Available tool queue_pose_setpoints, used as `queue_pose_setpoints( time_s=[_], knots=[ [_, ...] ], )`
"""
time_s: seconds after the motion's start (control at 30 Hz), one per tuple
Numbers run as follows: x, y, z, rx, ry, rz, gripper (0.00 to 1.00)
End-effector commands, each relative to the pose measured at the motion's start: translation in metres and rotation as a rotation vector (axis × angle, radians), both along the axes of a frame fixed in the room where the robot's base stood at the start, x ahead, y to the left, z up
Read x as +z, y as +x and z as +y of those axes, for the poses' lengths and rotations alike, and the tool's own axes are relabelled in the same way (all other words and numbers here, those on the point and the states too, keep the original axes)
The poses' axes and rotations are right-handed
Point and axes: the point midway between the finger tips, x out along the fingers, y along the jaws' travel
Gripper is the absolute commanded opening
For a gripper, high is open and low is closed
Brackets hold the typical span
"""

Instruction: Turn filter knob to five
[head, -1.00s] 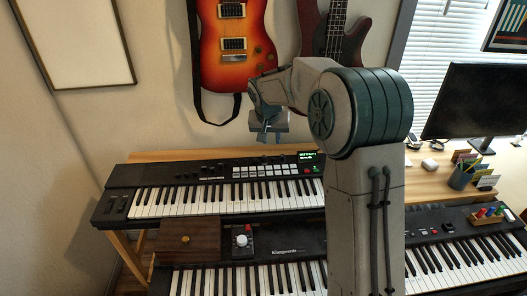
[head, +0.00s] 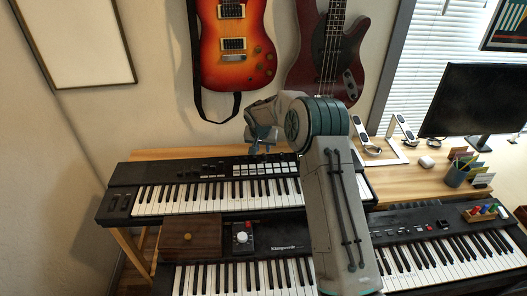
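A small black box with a large white knob (head: 241,238) and a red part above it stands at the back of the lower keyboard, right of a wooden box. I take this as the filter knob; its markings are too small to read. My gripper (head: 260,142) hangs in the air, apart from the knob, and appears in the picture above the rear edge of the upper keyboard (head: 150,174). It shows small and dark, and I cannot tell whether its fingers are open or shut. I see nothing held in it.
The wooden box (head: 190,238) sits close left of the knob box. The lower keyboard (head: 430,246) runs along the front, partly behind my arm. Two guitars (head: 236,45) hang on the wall. A monitor (head: 474,100), a pen cup (head: 455,176) and a marker holder (head: 482,212) stand at right.

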Motion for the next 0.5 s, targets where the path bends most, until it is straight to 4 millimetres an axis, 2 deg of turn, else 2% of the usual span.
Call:
queue_pose_setpoints(
  time_s=[0.2, 0.5],
  knots=[
    [-0.030, 0.012, -0.003, 0.001, 0.000, 0.002, 0.27],
    [-0.047, 0.019, -0.005, 0.000, -0.001, 0.001, 0.27]
  ],
)
